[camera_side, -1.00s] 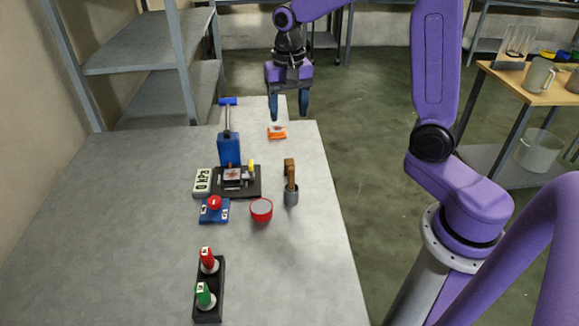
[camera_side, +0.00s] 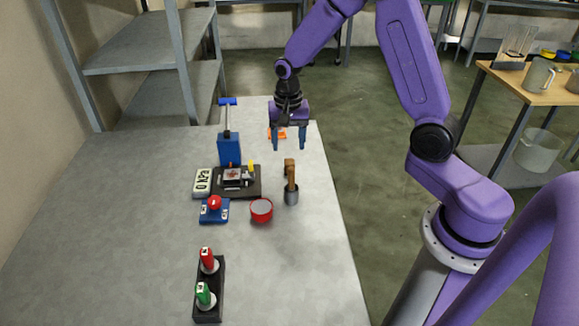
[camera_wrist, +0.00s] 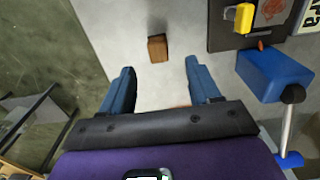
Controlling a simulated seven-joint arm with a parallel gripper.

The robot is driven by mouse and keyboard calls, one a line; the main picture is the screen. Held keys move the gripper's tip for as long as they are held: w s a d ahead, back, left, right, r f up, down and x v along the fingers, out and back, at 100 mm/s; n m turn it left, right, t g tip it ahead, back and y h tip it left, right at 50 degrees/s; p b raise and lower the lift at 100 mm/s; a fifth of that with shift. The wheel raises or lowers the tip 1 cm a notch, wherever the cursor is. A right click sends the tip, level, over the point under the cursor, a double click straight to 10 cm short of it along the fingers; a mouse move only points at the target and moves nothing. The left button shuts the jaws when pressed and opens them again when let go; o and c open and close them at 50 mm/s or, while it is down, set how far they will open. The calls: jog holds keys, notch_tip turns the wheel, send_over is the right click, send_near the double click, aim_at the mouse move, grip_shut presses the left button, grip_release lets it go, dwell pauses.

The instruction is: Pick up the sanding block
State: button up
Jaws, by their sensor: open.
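An orange block with a pale marking (camera_side: 277,134), which looks like the sanding block, lies near the far right edge of the grey table. My gripper (camera_side: 289,148) is open and empty in the air, nearer the camera than this block, and partly covers it in the side view. In the wrist view my gripper's (camera_wrist: 160,68) two blue fingers are spread with nothing between their tips. Only a thin orange sliver (camera_wrist: 180,106) shows there by the gripper's dark bar; most of it is hidden.
A blue upright device (camera_side: 229,150) and a black plate (camera_side: 251,187) stand to the left. The table's right edge is close.

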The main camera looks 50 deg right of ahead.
aim_at(289, 161)
jog(key=shift+d+f, duration=0.15)
jog(key=shift+f, duration=2.95)
jog(key=c, duration=1.1)
